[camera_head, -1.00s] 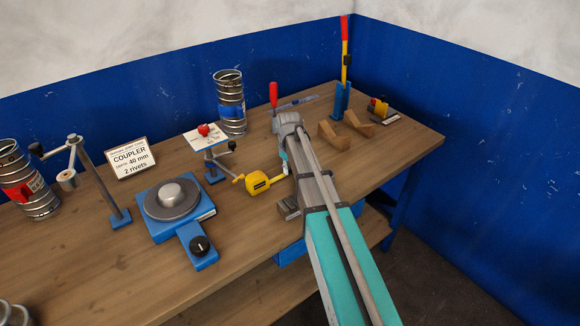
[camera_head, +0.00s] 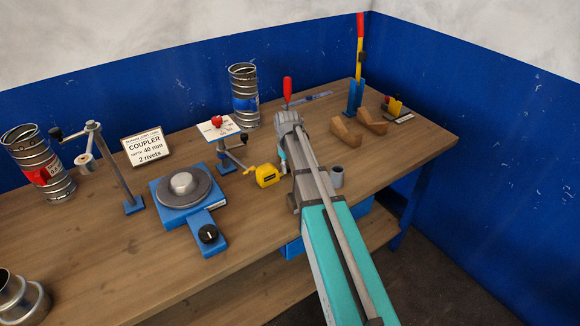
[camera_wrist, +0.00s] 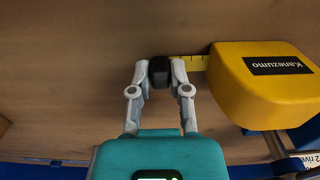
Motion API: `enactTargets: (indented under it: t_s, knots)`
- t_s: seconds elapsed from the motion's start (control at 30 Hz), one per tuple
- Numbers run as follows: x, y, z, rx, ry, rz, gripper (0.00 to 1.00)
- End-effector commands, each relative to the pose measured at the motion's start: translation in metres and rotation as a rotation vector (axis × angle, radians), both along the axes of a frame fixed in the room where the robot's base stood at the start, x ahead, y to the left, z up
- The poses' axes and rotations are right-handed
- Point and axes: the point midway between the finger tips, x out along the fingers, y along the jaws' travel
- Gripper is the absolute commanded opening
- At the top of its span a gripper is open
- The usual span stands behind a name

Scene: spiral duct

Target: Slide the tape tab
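The yellow tape measure (camera_head: 267,175) lies on the workbench just left of my gripper (camera_head: 284,158), which my arm partly hides in the head view. In the wrist view the tape measure (camera_wrist: 262,85) is at the right, with a short strip of yellow tape (camera_wrist: 190,62) reaching left from it. A dark block-like tab (camera_wrist: 159,70) is at the tape's end. My gripper (camera_wrist: 160,72) has one finger against each side of the tab and appears closed on it.
The blue turntable (camera_head: 183,185) and the COUPLER sign (camera_head: 147,147) stand to the left. A spiral duct piece (camera_head: 243,95) stands behind. Wooden cradles (camera_head: 347,130) and a grey cup (camera_head: 337,176) are to the right of my arm.

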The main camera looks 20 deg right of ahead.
Motion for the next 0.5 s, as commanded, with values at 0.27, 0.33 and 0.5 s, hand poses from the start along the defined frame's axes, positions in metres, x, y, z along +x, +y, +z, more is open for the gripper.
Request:
enactTargets:
  t_s: [0.27, 0.33, 0.5]
  knots:
    - [-0.0003, -0.0019, -0.0001, 0.000, 0.001, -0.002, 0.57]
    - [-0.0004, -0.0020, -0.0001, 0.000, 0.001, -0.002, 0.57]
    - [-0.0004, -0.0021, 0.0005, 0.000, 0.001, -0.003, 0.39]
